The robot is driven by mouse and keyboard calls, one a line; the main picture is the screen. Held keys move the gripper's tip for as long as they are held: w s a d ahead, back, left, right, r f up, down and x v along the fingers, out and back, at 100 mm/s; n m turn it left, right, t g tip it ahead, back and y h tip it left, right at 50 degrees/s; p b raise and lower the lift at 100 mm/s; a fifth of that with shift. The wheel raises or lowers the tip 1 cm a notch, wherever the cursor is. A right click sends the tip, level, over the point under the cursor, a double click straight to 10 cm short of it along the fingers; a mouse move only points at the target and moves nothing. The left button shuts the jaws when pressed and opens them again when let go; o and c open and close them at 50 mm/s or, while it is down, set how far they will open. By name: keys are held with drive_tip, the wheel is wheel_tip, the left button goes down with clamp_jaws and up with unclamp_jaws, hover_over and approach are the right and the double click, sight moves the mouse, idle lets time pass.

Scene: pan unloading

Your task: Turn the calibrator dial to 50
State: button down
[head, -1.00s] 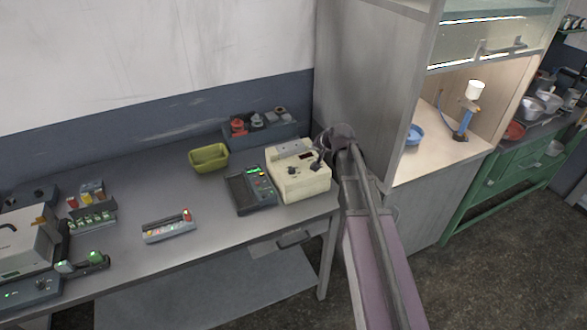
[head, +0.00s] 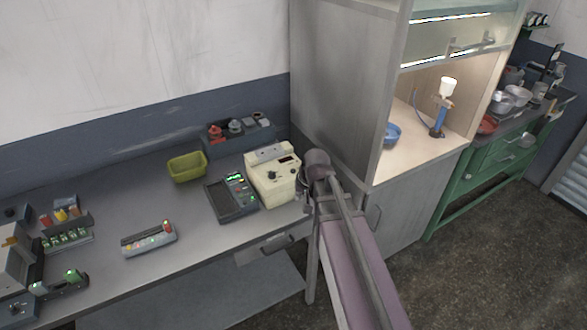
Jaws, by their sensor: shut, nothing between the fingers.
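The cream box (head: 273,184), which looks like the calibrator, stands at the right end of the grey table. Its top panel has a dark dial (head: 272,175) and a small dark display (head: 287,160). The dial's setting is too small to read. My gripper (head: 304,194) is just right of the box, by its right side, and apart from the dial. It is shut and empty. It is small and partly hidden by my own arm, and I cannot tell whether it touches the box's side.
A dark device with a green display (head: 232,198) stands close left of the cream box. A green bin (head: 187,167) and a grey rack with red and dark items (head: 238,136) are behind. A tall grey cabinet (head: 340,90) rises close on the right.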

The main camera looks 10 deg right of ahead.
drive_tip(key=s+f+g+h, duration=0.1)
drive_tip(key=s, duration=0.5)
drive_tip(key=s+d+f+n+g+h, duration=0.1)
drive_tip(key=s+g, duration=0.1)
drive_tip(key=s, duration=0.4)
drive_tip(key=shift+d+b, duration=0.25)
drive_tip(key=shift+b, duration=0.05)
drive_tip(key=shift+s, duration=0.1)
